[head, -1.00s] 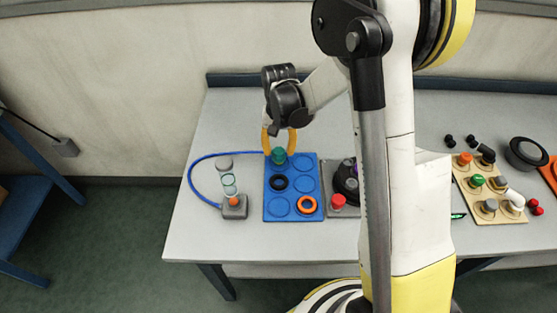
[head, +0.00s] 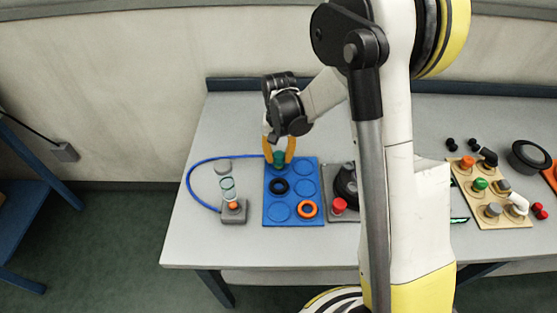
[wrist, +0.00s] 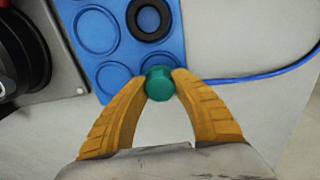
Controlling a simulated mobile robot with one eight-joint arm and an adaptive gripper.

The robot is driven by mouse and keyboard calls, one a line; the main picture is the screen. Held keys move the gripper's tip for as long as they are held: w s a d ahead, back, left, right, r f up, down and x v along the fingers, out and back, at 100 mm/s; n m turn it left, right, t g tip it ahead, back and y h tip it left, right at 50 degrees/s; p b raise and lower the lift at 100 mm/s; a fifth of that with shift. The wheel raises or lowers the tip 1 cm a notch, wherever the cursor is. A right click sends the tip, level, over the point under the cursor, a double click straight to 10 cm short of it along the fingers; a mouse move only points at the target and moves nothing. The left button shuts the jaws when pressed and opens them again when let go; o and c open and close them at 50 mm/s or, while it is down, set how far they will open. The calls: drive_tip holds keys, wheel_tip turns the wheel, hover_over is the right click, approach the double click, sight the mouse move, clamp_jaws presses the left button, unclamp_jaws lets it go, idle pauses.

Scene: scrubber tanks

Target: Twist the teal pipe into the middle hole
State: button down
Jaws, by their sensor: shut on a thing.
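My gripper (head: 279,150) points down over the far left part of the blue tray, with its two orange fingers shut on a teal piece (head: 279,159). In the wrist view the gripper (wrist: 162,77) pinches the round, faceted teal top (wrist: 160,86) between its fingertips, over a corner circle of the tray. The piece's lower part is hidden, so I cannot tell whether it touches the tray. A beige board (head: 468,201) with coloured caps and pipe fittings lies at the right. I cannot make out clearly which spot is its middle hole.
The blue tray (head: 293,186) holds a black ring (head: 279,194) and an orange ring (head: 307,217). A clear tube on a grey base (head: 233,218) with a blue hose stands left. A dark device with a red button (head: 338,205) sits right of the tray, partly behind my arm.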

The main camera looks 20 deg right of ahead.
sight(279, 155)
drive_tip(key=shift+r+p, duration=1.55)
drive_tip(key=shift+r, duration=0.95)
